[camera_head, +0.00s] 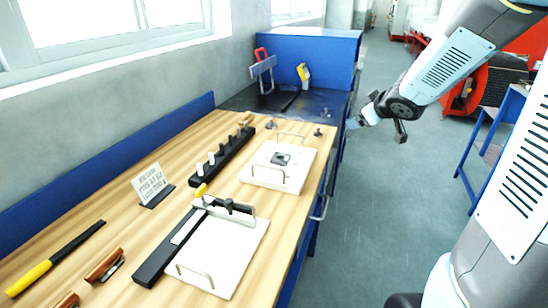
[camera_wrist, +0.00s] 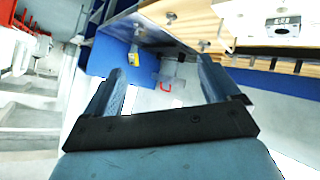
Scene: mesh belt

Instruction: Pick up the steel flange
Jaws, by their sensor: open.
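My gripper (camera_head: 357,121) hangs off the right side of the bench, near its far end. In the wrist view my gripper (camera_wrist: 158,66) has its two pale blue fingers spread wide with nothing between them. I cannot tell for certain which item is the steel flange. Two small grey metal pieces are candidates: one (camera_head: 318,132) near the bench's right edge, one (camera_head: 270,125) further left, both near the dark surface. In the wrist view small metal pieces show too, one (camera_wrist: 170,17) above and one (camera_wrist: 205,44) lower right. My gripper is apart from all of them.
The wooden bench (camera_head: 120,220) carries white plates with wire handles (camera_head: 255,180), a black pegged rack (camera_head: 222,155), a sign (camera_head: 152,186) and hand tools. A blue panel (camera_head: 300,58) backs the dark surface (camera_head: 325,103). Open floor (camera_head: 375,190) lies right of the bench.

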